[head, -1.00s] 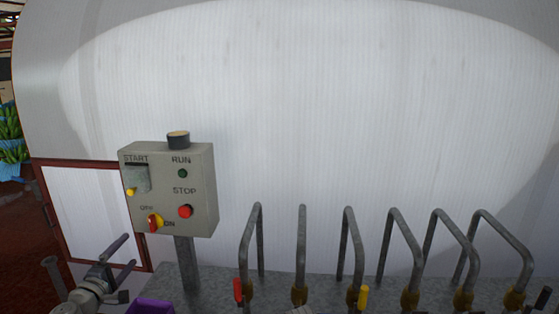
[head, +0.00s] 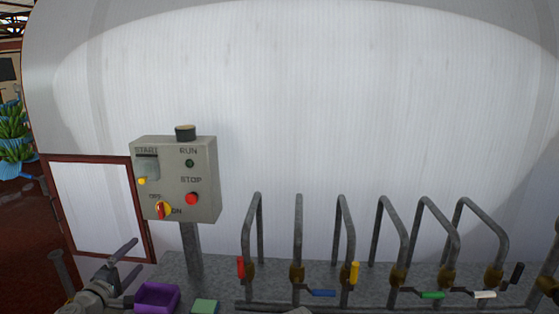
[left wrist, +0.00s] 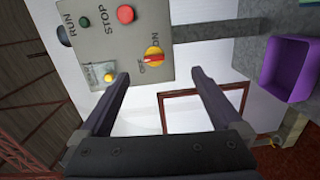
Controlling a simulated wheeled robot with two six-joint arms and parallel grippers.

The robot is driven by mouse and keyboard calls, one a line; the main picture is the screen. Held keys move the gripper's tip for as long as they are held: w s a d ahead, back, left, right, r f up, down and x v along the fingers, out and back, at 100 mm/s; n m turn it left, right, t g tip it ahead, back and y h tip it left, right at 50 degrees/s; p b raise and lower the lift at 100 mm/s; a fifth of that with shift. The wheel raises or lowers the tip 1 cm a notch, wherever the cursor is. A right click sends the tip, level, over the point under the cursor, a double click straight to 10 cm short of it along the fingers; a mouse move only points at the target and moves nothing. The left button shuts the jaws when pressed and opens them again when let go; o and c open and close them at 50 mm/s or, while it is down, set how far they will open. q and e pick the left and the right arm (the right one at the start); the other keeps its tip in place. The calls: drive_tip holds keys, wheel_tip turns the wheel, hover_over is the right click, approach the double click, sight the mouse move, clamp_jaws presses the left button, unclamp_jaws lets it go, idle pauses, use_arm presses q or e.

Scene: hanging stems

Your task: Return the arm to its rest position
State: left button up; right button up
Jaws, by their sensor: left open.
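My left gripper (head: 137,254) is at the lower left of the head view, left of the control box's post. Its two fingers are spread apart with nothing between them. The left wrist view shows the same open gripper (left wrist: 160,75), with the grey control box (left wrist: 105,35) beyond its fingertips and apart from them. My right gripper is in neither view.
The control box (head: 175,180) stands on a post above the grey bench. A purple bin (head: 157,297) and a green block (head: 205,306) are near the gripper. Several bent pipes with coloured valve handles (head: 355,272) line the bench to the right. Green bananas (head: 14,135) hang far left.

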use_arm(q)
drive_tip(key=s+d+f+m+g+h, duration=0.2)
drive_tip(key=d+f+m+g, duration=0.25)
drive_tip(key=d, duration=0.45)
drive_tip(key=s+d+f+m+g+h, duration=0.1)
drive_tip(key=d+f+m+g, duration=0.3)
drive_tip(key=d, duration=0.6)
drive_tip(key=s+d+f+m+g+h, duration=0.25)
drive_tip(key=d+f, duration=0.25)
drive_tip(key=d, duration=0.4)
drive_tip(key=s+d+f+m+g+y, duration=0.3)
drive_tip(key=s+f+m+y, duration=0.1)
drive_tip(key=s, duration=0.3)
drive_tip(key=s+d+f+m+g+y, duration=0.3)
drive_tip(key=s+f+m+y, duration=0.1)
drive_tip(key=s, duration=0.4)
drive_tip(key=shift+d+f+m+g+y+b, duration=0.2)
drive_tip(key=shift+m+g+y+b, duration=0.1)
drive_tip(key=shift+m+y+b, duration=0.25)
drive_tip(key=shift+s, duration=0.1)
